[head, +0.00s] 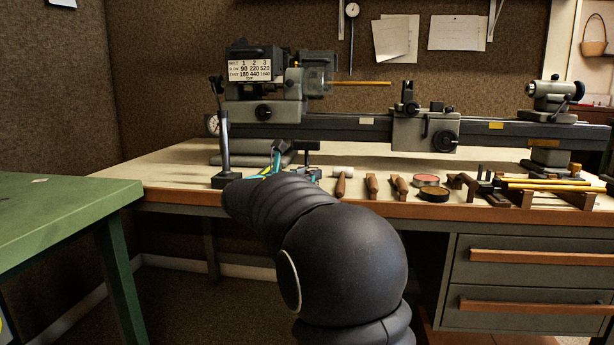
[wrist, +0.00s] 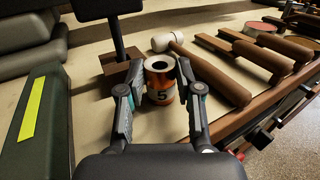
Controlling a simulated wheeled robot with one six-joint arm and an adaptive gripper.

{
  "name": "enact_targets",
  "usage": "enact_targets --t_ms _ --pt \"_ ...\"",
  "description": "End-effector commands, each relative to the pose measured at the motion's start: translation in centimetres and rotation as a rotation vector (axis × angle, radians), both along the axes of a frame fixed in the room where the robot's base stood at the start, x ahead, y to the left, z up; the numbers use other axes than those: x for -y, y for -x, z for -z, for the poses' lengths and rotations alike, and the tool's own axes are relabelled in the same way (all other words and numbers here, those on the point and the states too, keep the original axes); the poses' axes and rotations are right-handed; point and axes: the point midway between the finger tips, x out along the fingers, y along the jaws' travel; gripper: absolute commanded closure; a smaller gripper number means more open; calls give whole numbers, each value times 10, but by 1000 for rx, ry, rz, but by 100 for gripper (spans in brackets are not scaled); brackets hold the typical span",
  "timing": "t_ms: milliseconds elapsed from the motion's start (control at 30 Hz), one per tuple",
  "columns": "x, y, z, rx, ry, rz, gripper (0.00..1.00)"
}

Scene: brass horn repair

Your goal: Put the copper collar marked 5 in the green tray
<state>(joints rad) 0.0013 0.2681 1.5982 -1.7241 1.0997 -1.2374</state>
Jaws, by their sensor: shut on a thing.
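In the head view my gripper (head: 288,165) shows only partly behind my arm, at the bench's front left, and the collar is hidden. I see no green tray in either view.
A white-headed mallet (wrist: 166,41) and several wooden-handled tools lie just beyond and right of the collar. A dark post on a base (head: 223,178) stands left of my gripper. The lathe (head: 360,125) runs along the bench's back. A green table (head: 60,215) at left looks mostly bare.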

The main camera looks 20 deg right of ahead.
Motion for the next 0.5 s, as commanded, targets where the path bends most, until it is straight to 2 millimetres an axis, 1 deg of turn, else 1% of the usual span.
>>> enact_targets --t_ms 133,167,200,233,267,500 --pt "0 0 4 0 0 0 100" --pt "0 0 4 0 0 0 60" --pt "0 0 3 0 0 0 50" --pt "0 0 3 0 0 0 43" --pt "0 0 3 0 0 0 40" --pt "0 0 3 0 -1 0 40"
